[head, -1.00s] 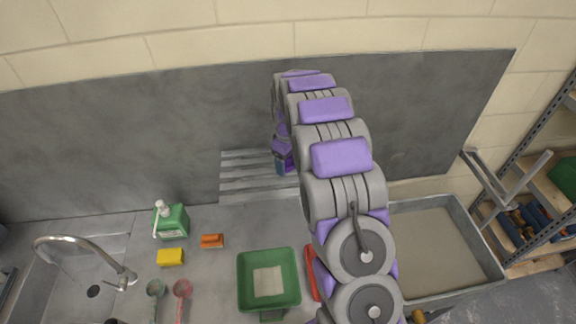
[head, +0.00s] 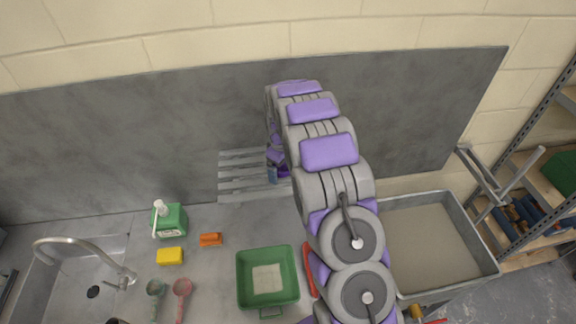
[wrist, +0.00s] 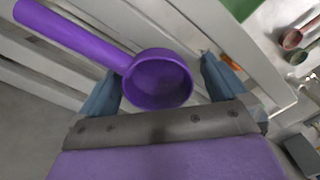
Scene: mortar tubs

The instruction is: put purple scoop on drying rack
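The purple scoop (wrist: 158,80) lies over the slats of the grey drying rack (wrist: 215,35) in the wrist view, its round bowl facing the camera and its handle running to the upper left. In the head view a small purple part of the scoop (head: 284,171) shows at the rack (head: 240,180). My gripper (wrist: 162,68) is open, its blue-grey fingers wide apart on either side of the bowl. A gap shows between the bowl and the right finger; the left finger is close to the scoop's neck. Whether the scoop bears fully on the slats is unclear.
A green tub (head: 268,301), orange block (head: 210,240), yellow sponge (head: 170,256), green soap bottle (head: 171,219) and two scoops, green (head: 156,288) and pink (head: 182,288), stand on the counter. The sink is left; a large grey tub (head: 440,285) is right. A wall panel stands behind the rack.

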